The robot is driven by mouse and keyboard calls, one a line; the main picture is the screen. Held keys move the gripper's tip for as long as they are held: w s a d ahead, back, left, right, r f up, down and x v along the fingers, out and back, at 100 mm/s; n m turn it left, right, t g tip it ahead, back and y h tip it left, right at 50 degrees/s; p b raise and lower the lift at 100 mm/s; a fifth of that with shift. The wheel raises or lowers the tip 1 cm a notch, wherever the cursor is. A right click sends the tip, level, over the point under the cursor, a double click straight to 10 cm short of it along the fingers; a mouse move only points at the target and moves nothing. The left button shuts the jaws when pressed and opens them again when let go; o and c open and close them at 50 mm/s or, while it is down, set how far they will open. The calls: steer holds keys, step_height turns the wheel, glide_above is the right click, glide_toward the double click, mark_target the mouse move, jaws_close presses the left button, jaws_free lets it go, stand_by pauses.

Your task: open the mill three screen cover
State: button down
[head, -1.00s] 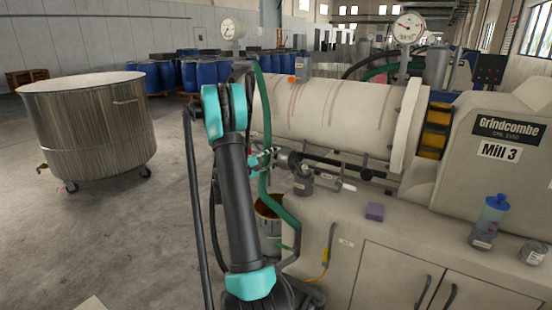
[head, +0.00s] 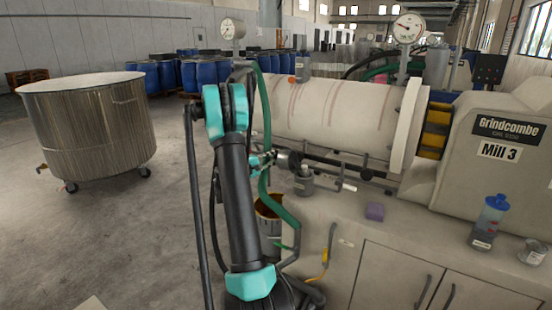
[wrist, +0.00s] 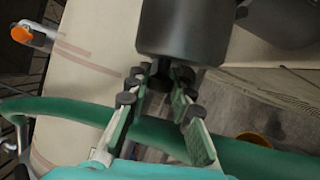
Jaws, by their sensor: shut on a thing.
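My gripper (head: 264,160) is at the mill's lower left end. In the wrist view, my gripper (wrist: 160,88) has its green-padded fingers closed around a narrow dark part. That part lies just below a thick black cylinder (wrist: 184,28), and the fingers partly hide it. I cannot tell whether the part belongs to the cover.
A green hose (head: 277,210) hangs close to my gripper and crosses the wrist view (wrist: 60,108). A bucket (head: 268,228) stands below. A large steel tub (head: 90,135) stands left, with open floor between.

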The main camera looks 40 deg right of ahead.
steer(key=shift+s+d+r+m+y, duration=0.2)
steer(key=shift+s+r+m+y, duration=0.35)
steer(key=shift+r+m, duration=0.45)
steer(key=shift+f, duration=0.1)
steer(key=c, duration=1.3)
jaws_free()
steer(key=a, duration=1.2)
steer(key=shift+s, duration=0.1)
